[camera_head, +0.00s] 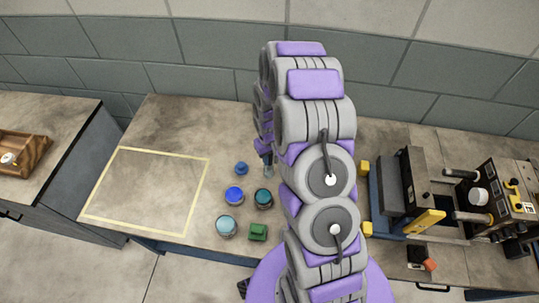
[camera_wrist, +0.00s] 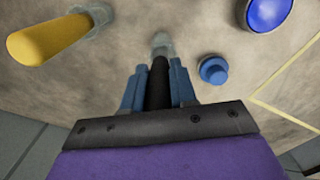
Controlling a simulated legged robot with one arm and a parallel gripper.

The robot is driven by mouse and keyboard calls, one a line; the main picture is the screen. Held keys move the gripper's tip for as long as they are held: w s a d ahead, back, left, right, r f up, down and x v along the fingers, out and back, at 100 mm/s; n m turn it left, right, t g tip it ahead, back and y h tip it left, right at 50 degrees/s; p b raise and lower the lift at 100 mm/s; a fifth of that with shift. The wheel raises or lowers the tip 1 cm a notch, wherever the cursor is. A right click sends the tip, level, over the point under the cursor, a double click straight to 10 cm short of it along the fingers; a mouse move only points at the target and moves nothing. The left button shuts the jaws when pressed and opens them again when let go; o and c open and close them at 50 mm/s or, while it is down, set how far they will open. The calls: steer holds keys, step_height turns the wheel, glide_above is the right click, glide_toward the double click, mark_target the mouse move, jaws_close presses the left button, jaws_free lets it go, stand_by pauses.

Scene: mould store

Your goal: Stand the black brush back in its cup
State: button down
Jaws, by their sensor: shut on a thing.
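The black brush (camera_wrist: 157,88) is between the two blue fingers of my gripper (camera_wrist: 157,90) in the wrist view, and the gripper is shut on it. The brush's far end meets a small grey, see-through cup-like piece (camera_wrist: 162,42). I cannot tell whether the end is inside it or just above it. In the head view my gripper (camera_head: 265,150) shows only in part at the left edge of my arm, over the bench. My arm hides most of the brush there.
A yellow handle (camera_wrist: 45,38) rises from a similar grey piece (camera_wrist: 99,13). A small blue knob-like piece (camera_head: 241,168) and a blue-topped jar (camera_head: 234,195) stand close by. Machines (camera_head: 497,200) stand right. The yellow-taped area (camera_head: 145,190) is clear.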

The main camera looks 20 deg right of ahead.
steer(key=shift+a, duration=0.2)
steer(key=c, duration=0.8)
jaws_free()
steer(key=shift+d, duration=0.1)
steer(key=r+p, duration=0.1)
steer(key=r, duration=0.4)
steer(key=r+p, duration=0.1)
steer(key=r, duration=1.1)
steer(key=shift+w+r+p, duration=0.15)
steer(key=shift+w+p, duration=0.1)
steer(key=shift+p, duration=0.15)
